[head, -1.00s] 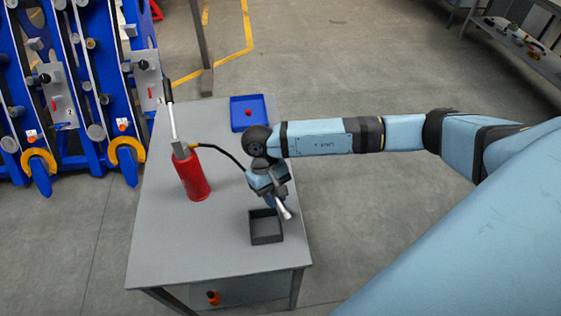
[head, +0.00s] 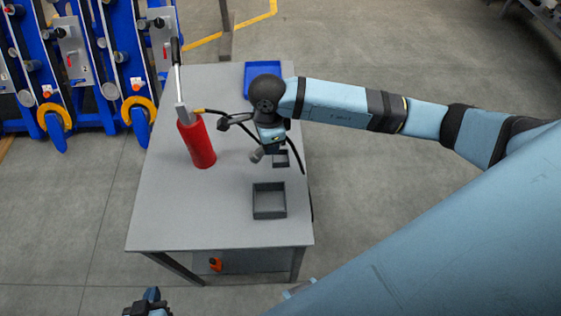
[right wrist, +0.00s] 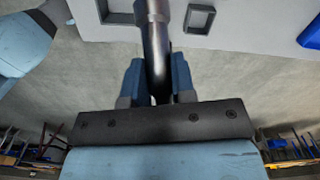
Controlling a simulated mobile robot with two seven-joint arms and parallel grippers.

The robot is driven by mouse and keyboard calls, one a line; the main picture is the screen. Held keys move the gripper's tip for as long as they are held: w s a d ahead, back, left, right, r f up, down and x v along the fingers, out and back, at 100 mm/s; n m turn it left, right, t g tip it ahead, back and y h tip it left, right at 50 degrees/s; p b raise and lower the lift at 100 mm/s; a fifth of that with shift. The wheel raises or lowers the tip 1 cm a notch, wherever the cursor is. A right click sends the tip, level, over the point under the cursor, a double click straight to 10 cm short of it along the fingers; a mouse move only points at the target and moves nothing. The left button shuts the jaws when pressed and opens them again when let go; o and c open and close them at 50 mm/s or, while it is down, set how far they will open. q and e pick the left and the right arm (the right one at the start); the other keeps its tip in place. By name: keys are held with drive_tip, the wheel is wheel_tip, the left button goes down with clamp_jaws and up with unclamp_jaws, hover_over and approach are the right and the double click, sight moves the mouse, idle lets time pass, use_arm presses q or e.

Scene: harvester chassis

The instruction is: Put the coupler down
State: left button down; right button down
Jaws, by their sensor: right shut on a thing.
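The coupler (head: 257,155), a grey metal fitting on the black hose, is held above the table in the head view. My right gripper (head: 268,147) is shut on it, between the pump and a small dark tray. In the right wrist view the coupler (right wrist: 152,12) has a grey collar and a dark body between the two blue fingers of my gripper (right wrist: 155,80). The hose (head: 236,118) runs from the red pump (head: 197,143); part of it is hidden by my arm. My left gripper (head: 147,303) is at the bottom edge, partly cut off, its jaws unclear.
A dark square tray (head: 269,214) sits at the table's front right. A smaller dark tray (head: 281,165) is behind it, partly covered by my gripper. A blue tray (head: 262,66) is at the back. The table's front left (head: 180,215) is clear.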

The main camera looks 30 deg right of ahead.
drive_tip(key=w+d+r+n+t+y+b, duration=0.2)
drive_tip(key=w+d+n+y, duration=0.15)
drive_tip(key=n, duration=1.35)
drive_tip(key=w+d+r+n+t+y+b, duration=0.2)
drive_tip(key=w+d+r+n+y, duration=0.15)
drive_tip(key=n, duration=1.25)
drive_tip(key=shift+y, duration=0.4)
drive_tip(key=shift+s+a+f+b, duration=0.1)
drive_tip(key=shift+s+f+b, duration=0.1)
drive_tip(key=shift+f, duration=4.95)
drive_tip(key=shift+s+f+b, duration=0.15)
drive_tip(key=shift+s+f, duration=0.05)
drive_tip(key=shift+f, duration=4.95)
